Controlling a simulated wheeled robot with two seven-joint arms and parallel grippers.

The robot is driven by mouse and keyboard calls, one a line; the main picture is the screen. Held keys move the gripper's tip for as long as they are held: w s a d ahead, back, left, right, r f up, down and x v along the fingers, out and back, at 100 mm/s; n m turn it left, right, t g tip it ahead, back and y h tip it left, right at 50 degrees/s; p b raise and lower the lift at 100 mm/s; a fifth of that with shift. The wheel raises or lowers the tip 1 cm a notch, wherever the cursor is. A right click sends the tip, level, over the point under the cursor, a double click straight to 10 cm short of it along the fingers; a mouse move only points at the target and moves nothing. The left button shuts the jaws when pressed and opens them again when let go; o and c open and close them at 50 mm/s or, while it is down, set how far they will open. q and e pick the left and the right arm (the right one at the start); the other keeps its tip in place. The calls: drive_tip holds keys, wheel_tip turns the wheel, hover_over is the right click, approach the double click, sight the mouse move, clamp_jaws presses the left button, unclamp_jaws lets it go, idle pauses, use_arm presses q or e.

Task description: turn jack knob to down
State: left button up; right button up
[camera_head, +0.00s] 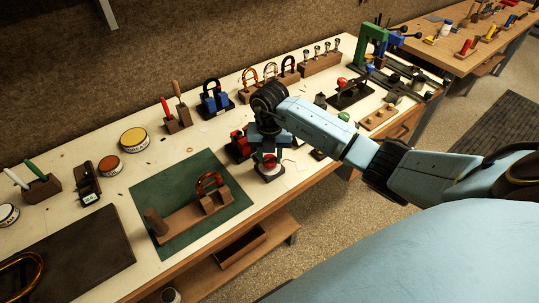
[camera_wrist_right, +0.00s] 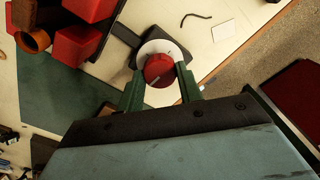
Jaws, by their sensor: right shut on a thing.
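The jack knob (camera_wrist_right: 158,69) is a round red knob with a light pointer line, on a white round dial plate (camera_wrist_right: 147,48) with small marks. In the head view the red knob (camera_head: 269,160) sits on its dark base (camera_head: 268,176) near the table's front edge. My right gripper (camera_wrist_right: 162,76) comes down from above with its two green fingers on either side of the knob, shut on it. In the head view my right gripper (camera_head: 269,150) hides part of the knob. The dial's lettering is too small to read. My left gripper is not in view.
Red blocks (camera_wrist_right: 86,28) stand close beside the knob. A green mat (camera_head: 146,191) with a wooden fixture (camera_head: 185,222) lies to the left. Several stands and tools line the table's back. A small white card (camera_wrist_right: 223,30) lies on bare tabletop nearby.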

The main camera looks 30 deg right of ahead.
drive_tip(key=n+b, duration=0.1)
drive_tip(key=n, duration=0.3)
drive_tip(key=shift+w+d+n, duration=0.1)
drive_tip(key=shift+n, duration=0.2)
drive_tip(key=n+b, duration=0.2)
drive_tip(key=n, duration=0.2)
drive_tip(key=shift+n+b, duration=0.3)
drive_tip(key=n+b, duration=0.3)
drive_tip(key=n, duration=0.2)
drive_tip(key=n+b, duration=0.2)
drive_tip(key=n, duration=0.2)
drive_tip(key=shift+n, duration=0.3)
drive_tip(key=shift+r+n, duration=0.1)
drive_tip(key=shift+n, duration=0.2)
drive_tip(key=o, duration=1)
